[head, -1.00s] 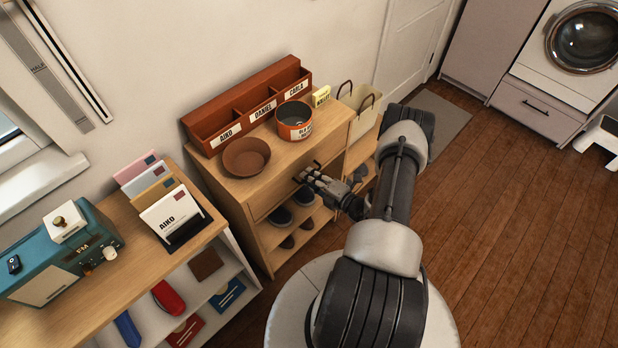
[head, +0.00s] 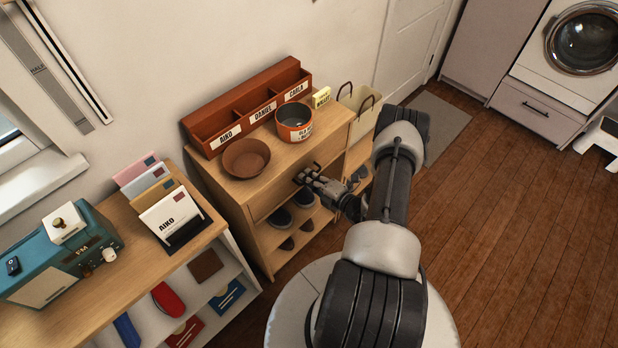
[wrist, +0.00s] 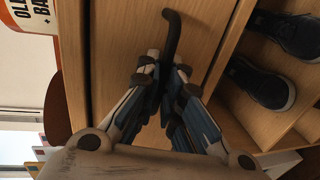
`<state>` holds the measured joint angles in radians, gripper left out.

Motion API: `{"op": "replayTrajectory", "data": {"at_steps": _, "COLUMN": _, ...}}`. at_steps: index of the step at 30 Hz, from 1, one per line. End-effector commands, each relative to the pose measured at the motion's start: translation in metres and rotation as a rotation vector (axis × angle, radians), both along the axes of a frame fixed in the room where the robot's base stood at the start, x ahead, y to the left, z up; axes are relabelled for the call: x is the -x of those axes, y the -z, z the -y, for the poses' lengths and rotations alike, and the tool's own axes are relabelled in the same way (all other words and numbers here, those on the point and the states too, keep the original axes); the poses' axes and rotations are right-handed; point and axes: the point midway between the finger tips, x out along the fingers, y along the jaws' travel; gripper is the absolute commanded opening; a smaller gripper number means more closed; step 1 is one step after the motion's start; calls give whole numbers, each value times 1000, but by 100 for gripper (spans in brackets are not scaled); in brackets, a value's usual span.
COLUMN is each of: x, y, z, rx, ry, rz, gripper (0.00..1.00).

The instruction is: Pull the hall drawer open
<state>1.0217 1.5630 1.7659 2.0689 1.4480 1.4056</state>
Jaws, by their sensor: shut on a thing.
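The hall drawer (head: 268,201) is the wooden front just under the top of the hall cabinet, above the shoe shelves. It looks flush with the cabinet. Its dark bar handle (wrist: 172,32) shows in the wrist view, running down between my fingers. My gripper (head: 305,179) is at the drawer front, and in the wrist view (wrist: 165,75) its fingers are closed on the handle. The part of the handle between the fingers is hidden.
On the cabinet top (head: 216,186) stand a brown bowl (head: 246,158), an orange tin (head: 294,122) and a red-brown name sorter (head: 215,130). Shoes (head: 281,218) sit on the shelves below. A lower shelf unit (head: 205,238) stands at left. The wooden floor (head: 490,240) at right is clear.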

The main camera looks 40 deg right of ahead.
Motion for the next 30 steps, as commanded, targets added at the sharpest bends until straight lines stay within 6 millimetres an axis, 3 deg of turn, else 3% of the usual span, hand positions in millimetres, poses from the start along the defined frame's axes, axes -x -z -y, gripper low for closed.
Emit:
{"op": "replayTrajectory", "data": {"at_steps": 9, "x": 2, "y": 0, "z": 0, "rx": -1, "ry": 1, "rz": 0, "gripper": 0}}
{"op": "replayTrajectory", "data": {"at_steps": 14, "x": 18, "y": 0, "z": 2, "rx": -3, "ry": 5, "rz": 0, "gripper": 0}}
{"op": "replayTrajectory", "data": {"at_steps": 30, "x": 154, "y": 0, "z": 14, "rx": 0, "ry": 8, "rz": 2, "gripper": 0}}
